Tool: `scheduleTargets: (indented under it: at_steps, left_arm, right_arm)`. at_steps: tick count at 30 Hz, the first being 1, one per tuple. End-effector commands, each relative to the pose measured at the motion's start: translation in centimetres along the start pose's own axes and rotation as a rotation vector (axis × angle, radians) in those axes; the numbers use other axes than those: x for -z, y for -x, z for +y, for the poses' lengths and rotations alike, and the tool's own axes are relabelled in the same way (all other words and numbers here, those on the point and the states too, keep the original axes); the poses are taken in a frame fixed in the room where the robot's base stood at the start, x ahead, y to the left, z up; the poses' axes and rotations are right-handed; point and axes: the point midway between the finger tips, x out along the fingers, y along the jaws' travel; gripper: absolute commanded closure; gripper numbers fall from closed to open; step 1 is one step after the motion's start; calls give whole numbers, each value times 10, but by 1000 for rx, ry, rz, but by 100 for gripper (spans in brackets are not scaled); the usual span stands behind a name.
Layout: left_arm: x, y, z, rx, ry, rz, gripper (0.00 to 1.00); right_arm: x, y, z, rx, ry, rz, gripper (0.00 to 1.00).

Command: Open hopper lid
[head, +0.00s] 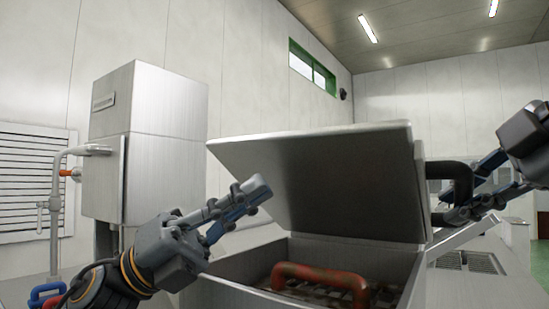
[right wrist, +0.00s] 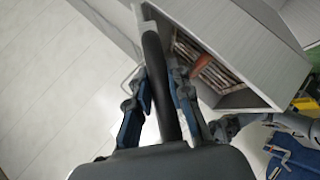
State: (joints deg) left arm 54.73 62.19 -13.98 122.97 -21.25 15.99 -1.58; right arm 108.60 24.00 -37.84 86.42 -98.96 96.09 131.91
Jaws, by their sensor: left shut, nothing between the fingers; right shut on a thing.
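The grey hopper lid (head: 335,185) stands raised and tilted over the open hopper (head: 395,262). Its black handle (head: 455,172) is on the lid's right side. My right gripper (head: 458,207) is shut on this handle; in the right wrist view the dark handle bar (right wrist: 156,70) runs between its blue-grey fingers (right wrist: 165,100). My left gripper (head: 255,198) is shut and empty, in front of the lid's left part; whether it touches the lid I cannot tell. Inside the hopper are a grate and a rusty red handle (head: 322,277), also in the right wrist view (right wrist: 202,66).
A tall metal cabinet (head: 150,150) with pipes and a valve (head: 70,173) stands at the left. A metal surface with a dark grille (head: 468,262) lies right of the hopper. Pale floor (right wrist: 60,80) is clear at the left of the right wrist view.

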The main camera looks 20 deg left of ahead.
Motion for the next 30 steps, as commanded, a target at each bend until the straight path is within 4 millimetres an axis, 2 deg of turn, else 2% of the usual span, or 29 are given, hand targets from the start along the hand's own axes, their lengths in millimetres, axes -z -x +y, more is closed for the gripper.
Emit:
scheduleTargets:
  at_steps: [6,15,30]
  left_arm:
    - [0,-26,-2,3,-4,2,100]
    - [-24,-47,-1,2,-1,0,100]
    - [-28,-52,0,0,1,0,100]
  right_arm:
    - [0,1,1,-3,-1,-1,100]
    - [0,1,1,-3,-1,-1,100]
    - [0,1,1,-3,-1,-1,100]
